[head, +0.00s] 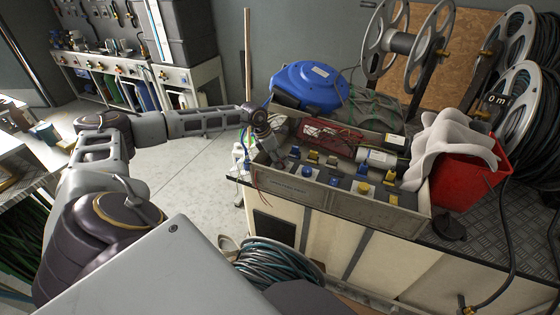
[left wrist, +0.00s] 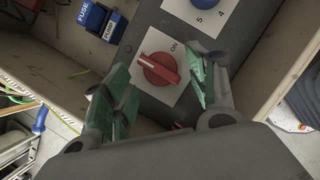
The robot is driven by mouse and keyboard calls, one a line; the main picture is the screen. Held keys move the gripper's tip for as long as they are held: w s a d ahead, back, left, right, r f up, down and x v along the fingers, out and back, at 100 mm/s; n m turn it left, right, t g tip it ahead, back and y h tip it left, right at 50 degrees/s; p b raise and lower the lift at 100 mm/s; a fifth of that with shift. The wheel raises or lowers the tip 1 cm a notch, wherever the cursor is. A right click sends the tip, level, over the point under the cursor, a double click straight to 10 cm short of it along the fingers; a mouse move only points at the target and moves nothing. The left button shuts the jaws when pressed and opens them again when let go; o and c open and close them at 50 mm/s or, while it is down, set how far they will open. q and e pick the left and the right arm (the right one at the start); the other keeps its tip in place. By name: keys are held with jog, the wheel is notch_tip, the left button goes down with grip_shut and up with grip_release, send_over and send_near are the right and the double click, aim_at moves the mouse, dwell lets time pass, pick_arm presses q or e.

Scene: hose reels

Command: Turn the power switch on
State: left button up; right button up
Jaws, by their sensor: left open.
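The power switch is a red rotary knob (left wrist: 160,68) on a white plate marked ON, set in a dark grey panel (left wrist: 157,101). Its handle lies slanted, one end toward the lower right, and the ON mark is above its right end. My left gripper (left wrist: 163,64) is open, with one green-padded finger on each side of the knob. I cannot tell whether either finger touches it. In the head view my left gripper (head: 265,145) reaches down at the left end of the box (head: 320,197), and it hides the knob there. My right gripper is not in view.
Blue fuse blocks (left wrist: 97,20) sit beside the knob plate. The box walls stand close around the gripper. A blue hose reel (head: 310,84) is behind the box. A red bin (head: 465,177) with a white cloth (head: 452,140) stands to its right.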

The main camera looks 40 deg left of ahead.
pick_arm(q)
jog(key=shift+x, duration=1.1)
jog(key=c, duration=1)
